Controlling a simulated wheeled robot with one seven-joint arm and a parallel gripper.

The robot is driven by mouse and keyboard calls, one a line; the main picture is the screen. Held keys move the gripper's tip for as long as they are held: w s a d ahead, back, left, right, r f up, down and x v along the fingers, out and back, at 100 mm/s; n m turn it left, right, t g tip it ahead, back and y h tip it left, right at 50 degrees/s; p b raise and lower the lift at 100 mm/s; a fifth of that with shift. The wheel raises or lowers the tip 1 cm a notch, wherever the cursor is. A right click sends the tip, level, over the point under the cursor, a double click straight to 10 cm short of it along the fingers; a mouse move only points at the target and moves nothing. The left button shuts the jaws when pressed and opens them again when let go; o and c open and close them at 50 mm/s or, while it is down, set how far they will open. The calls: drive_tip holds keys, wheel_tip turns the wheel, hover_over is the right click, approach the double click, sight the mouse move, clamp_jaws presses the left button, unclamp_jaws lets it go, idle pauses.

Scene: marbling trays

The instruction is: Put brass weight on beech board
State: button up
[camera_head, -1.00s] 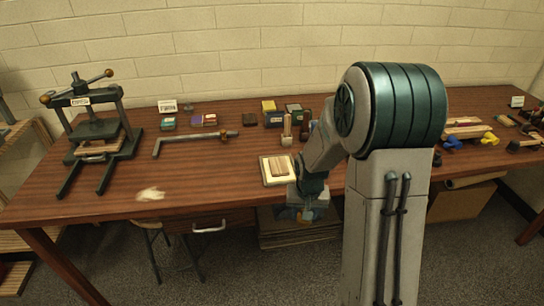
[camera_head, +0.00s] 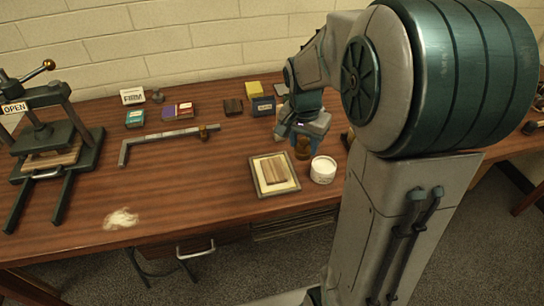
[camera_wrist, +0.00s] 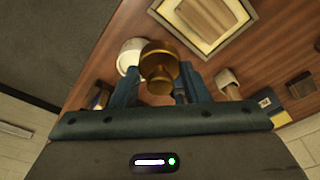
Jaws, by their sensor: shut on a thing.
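The brass weight (camera_head: 303,149) is a small, dark golden, round piece hanging below my gripper (camera_head: 304,135). In the wrist view the weight (camera_wrist: 159,64) sits between the two blue fingers of my gripper (camera_wrist: 160,86), which are shut on it. A pale striped wooden board (camera_head: 275,168), which looks like the beech board, lies in a shallow framed tray (camera_head: 257,180). The weight appears just right of the tray, apart from the board. Its exact height above the table is hard to tell.
A white tub (camera_head: 323,171) stands close to the tray's right side. A press (camera_head: 58,142) stands at the left, and a metal bar tool (camera_head: 165,137) lies behind the tray. Small boxes (camera_head: 263,106) line the back. The table left of the tray is mostly clear.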

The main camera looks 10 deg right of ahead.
drive_tip(key=w+a+f, duration=0.1)
drive_tip(key=a, duration=0.1)
drive_tip(key=w+a+f, duration=0.2)
drive_tip(key=w+a+f+p, duration=0.1)
drive_tip(key=w+a, duration=0.1)
drive_tip(key=shift+a+f, duration=0.25)
drive_tip(key=shift+f, duration=0.15)
drive_tip(key=shift+f+p, duration=0.35)
drive_tip(key=shift+f, duration=1.7)
drive_tip(key=shift+f, duration=0.2)
drive_tip(key=o, duration=1.3)
drive_tip(key=shift+s, duration=0.1)
drive_tip(key=shift+o, duration=0.2)
drive_tip(key=shift+r, duration=0.15)
